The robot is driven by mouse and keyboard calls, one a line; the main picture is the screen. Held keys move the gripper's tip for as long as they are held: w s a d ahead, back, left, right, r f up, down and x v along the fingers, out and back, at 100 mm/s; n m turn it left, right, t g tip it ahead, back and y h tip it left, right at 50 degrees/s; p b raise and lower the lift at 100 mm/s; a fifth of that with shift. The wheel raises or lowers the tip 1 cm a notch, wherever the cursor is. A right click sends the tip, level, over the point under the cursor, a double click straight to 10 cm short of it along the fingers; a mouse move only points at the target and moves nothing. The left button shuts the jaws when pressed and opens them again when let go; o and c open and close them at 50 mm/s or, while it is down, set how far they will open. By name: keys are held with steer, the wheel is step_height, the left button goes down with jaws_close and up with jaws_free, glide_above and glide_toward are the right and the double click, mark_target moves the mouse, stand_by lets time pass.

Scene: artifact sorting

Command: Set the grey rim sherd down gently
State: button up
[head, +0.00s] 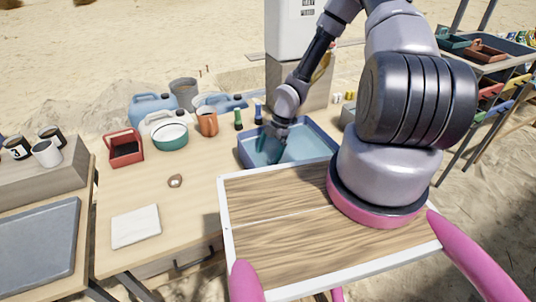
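My gripper (271,148) reaches down into a blue tray (241,154) that seems to hold water. Its fingertips are small and dark there, and I cannot tell whether they are open or shut. I cannot make out the grey rim sherd; it may be hidden at the fingers. A small brown sherd-like piece (175,181) lies alone on the wooden table (190,222), left of the tray and apart from my gripper.
A folded white cloth (136,226) lies at the table's front left. A red caddy (124,148), a green-rimmed bowl (170,136), an orange cup (207,123) and blue jugs (152,108) stand along the back. Bare tabletop lies around the brown piece.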

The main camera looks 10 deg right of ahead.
mark_target(274, 155)
steer(key=shift+v, duration=3.9)
steer(key=shift+s, duration=0.1)
